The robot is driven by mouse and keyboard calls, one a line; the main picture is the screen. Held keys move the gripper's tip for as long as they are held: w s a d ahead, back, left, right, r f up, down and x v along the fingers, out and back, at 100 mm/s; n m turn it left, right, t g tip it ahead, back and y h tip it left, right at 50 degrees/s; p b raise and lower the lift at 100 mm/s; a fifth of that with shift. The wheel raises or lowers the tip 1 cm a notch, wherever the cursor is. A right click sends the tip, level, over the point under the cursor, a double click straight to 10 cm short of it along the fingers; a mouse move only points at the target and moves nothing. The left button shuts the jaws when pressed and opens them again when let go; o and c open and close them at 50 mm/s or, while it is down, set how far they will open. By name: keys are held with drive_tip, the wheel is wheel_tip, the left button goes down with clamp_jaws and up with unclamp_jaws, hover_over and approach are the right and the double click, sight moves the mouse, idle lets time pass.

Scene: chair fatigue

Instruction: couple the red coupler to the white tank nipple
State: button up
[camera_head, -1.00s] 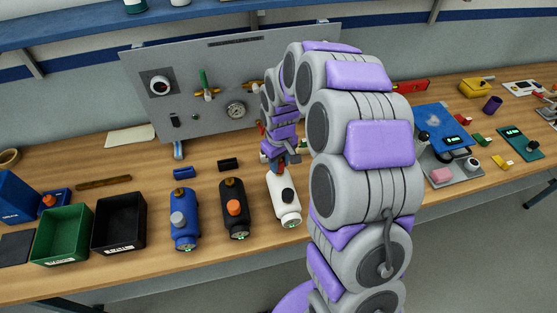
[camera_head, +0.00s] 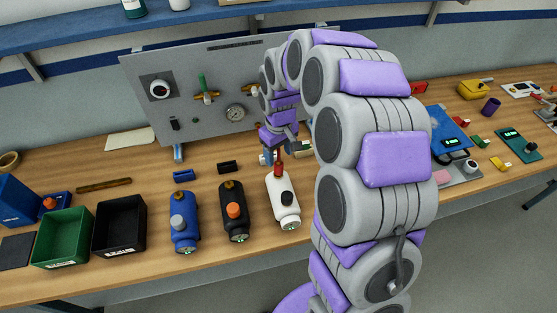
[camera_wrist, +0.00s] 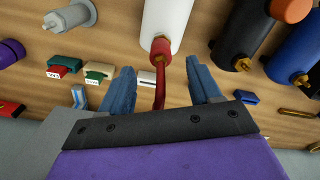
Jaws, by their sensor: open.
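The white tank (camera_head: 283,208) lies on the bench with a black knob on it; it also shows in the wrist view (camera_wrist: 168,18). The red coupler (camera_wrist: 160,50) sits in line against the tank's far end, and it shows in the head view (camera_head: 278,169). A red hose (camera_wrist: 160,88) runs from the coupler back between my fingers. My gripper (camera_wrist: 158,76) is open, its blue fingers on either side of the hose, apart from the coupler.
A black tank (camera_head: 234,213) and a blue tank (camera_head: 184,225) lie left of the white one. Green (camera_head: 62,238) and black (camera_head: 120,225) bins stand further left. A grey panel (camera_head: 215,90) with valves and a gauge stands behind. Small blocks lie near my gripper.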

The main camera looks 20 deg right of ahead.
sight(279, 160)
wheel_tip(279, 160, up, 11)
drive_tip(key=p, duration=0.1)
drive_tip(key=shift+r, duration=0.1)
idle(0.3)
drive_tip(key=s+f+m+g+b, duration=0.1)
drive_tip(key=s+f+m+b, duration=0.2)
drive_tip(key=s, duration=3.1)
drive_tip(key=shift+s+a+m+g, duration=0.2)
drive_tip(key=shift+m+g, duration=0.2)
drive_tip(key=shift+m, duration=0.5)
drive_tip(key=shift+w+f, duration=0.1)
